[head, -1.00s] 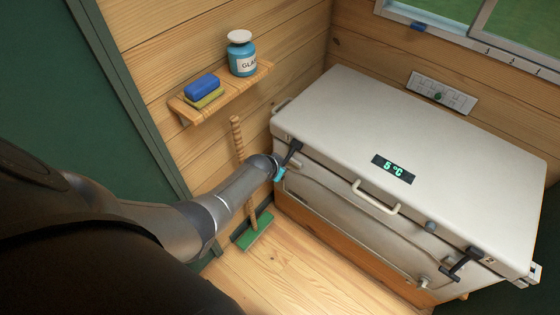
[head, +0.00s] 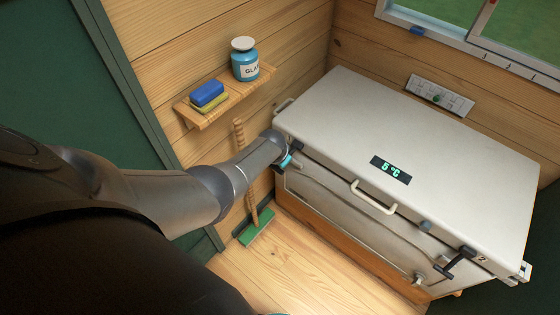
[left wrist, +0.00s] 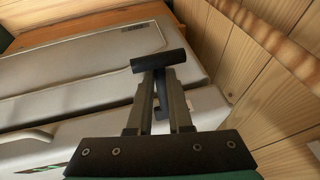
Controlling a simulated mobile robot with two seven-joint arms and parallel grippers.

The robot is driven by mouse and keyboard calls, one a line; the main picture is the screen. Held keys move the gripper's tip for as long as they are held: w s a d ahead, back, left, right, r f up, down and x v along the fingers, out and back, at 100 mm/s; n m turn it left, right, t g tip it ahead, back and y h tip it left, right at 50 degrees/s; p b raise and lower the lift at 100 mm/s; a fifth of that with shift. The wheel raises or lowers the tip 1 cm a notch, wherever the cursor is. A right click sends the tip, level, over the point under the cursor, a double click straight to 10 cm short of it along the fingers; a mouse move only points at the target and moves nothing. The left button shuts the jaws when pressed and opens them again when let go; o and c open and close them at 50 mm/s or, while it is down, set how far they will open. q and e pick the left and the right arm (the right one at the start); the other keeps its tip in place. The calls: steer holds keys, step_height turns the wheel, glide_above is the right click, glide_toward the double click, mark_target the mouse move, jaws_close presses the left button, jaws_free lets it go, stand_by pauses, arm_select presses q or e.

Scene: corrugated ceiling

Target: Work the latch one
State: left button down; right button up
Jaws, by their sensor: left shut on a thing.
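A white chest with a hinged lid (head: 430,140) and a green "5 °C" display stands against the wall. The black latch at its front left corner (head: 297,147) is mostly hidden by my arm in the head view. In the left wrist view, this latch shows as a dark T-shaped handle (left wrist: 158,61). My left gripper (head: 286,160) is at that corner; in the left wrist view its fingers (left wrist: 160,100) are shut on the latch's stem, below the crossbar. A second black latch (head: 462,260) is at the front right, marked 2. My right gripper is not in view.
A pale lid handle (head: 372,198) sticks out at the chest's front middle. A wooden shelf (head: 222,99) with a blue jar (head: 245,62) and sponges is on the wall left of the chest. A green broom (head: 256,227) leans below it. The floor in front is clear.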

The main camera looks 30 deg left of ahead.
arm_select(q)
steer(key=shift+w+r, duration=0.4)
steer(key=shift+w, duration=0.05)
steer(key=c, duration=1.2)
jaws_free()
steer(key=o, duration=0.4)
steer(key=shift+s+f, duration=0.2)
steer(key=shift+s, duration=0.05)
steer(key=shift+c, duration=0.2)
steer(key=p+v, duration=0.4)
steer(key=v, duration=0.1)
steer(key=shift+s+r+p, duration=0.25)
steer(key=shift+r+p, duration=0.05)
steer(key=shift+r, duration=0.05)
steer(key=p+v, duration=0.3)
steer(key=v, duration=0.6)
steer(key=shift+r, duration=0.2)
steer(key=shift+d, duration=0.1)
